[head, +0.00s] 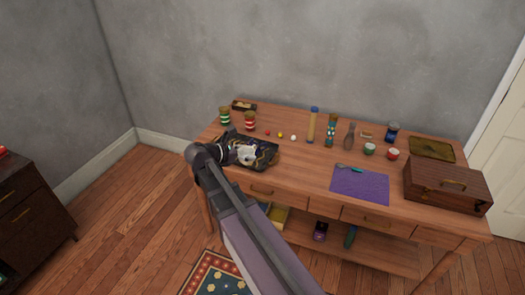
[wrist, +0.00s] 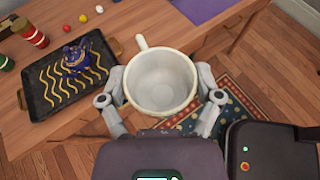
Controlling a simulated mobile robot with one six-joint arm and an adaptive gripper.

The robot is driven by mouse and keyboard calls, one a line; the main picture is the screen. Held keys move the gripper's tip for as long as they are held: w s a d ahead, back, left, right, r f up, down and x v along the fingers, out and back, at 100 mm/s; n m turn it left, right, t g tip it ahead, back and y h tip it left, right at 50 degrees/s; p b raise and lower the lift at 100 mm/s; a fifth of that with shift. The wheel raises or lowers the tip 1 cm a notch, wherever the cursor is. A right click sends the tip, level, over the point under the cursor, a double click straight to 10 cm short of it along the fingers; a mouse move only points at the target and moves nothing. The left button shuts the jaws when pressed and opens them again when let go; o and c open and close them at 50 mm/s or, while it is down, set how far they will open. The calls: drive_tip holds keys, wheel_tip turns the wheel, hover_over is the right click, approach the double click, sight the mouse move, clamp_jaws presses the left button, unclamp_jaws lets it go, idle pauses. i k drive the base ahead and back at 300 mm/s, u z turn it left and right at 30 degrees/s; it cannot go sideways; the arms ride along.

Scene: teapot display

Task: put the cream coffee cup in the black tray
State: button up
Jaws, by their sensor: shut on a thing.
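The cream coffee cup (wrist: 162,80) is upright between the two fingers of my gripper (wrist: 162,97), which is shut on it. I look down into its empty inside, and its handle points up in the wrist view. The black tray (wrist: 45,98), with wavy gold lines and brass handles, lies on the table just left of the cup in that view. A small dark blue teapot (wrist: 76,58) stands in the tray. In the head view, the cup (head: 247,154) shows as a pale shape in front of the tray (head: 270,151), and my arm hides part of the tray.
The wooden table (head: 300,172) holds a purple mat (head: 360,186), a wooden chest (head: 447,186), and small balls, jars and bottles along the back. Red and green striped jars (head: 249,121) stand behind the tray. A patterned rug (wrist: 240,100) lies on the floor below the front edge.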

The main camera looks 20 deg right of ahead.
sight(231, 141)
drive_tip(key=z, duration=0.25)
drive_tip(key=i, duration=1)
drive_tip(key=z, duration=0.05)
